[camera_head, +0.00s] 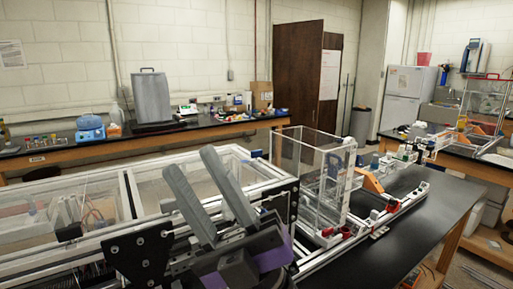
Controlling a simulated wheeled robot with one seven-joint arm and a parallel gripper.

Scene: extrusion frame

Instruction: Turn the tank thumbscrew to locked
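A clear, open-topped tank (310,160) stands on the bench right of the picture's middle, beside an extrusion frame (128,195). Small red parts (328,232) show low at the tank's front corner, and another red part (374,214) is to their right. I cannot tell which, if any, is the tank thumbscrew, or how it is turned. My gripper (191,163) is at the lower middle, left of the tank. Its two grey fingers point up and stand apart, with nothing seen between them. It appears clear of the tank.
An orange bracket (371,186) and a rail with small fittings (403,202) lie right of the tank. The black benchtop (410,235) is bare toward the front right. A black plate (140,256) is at the lower left. A back bench (70,150) holds various equipment.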

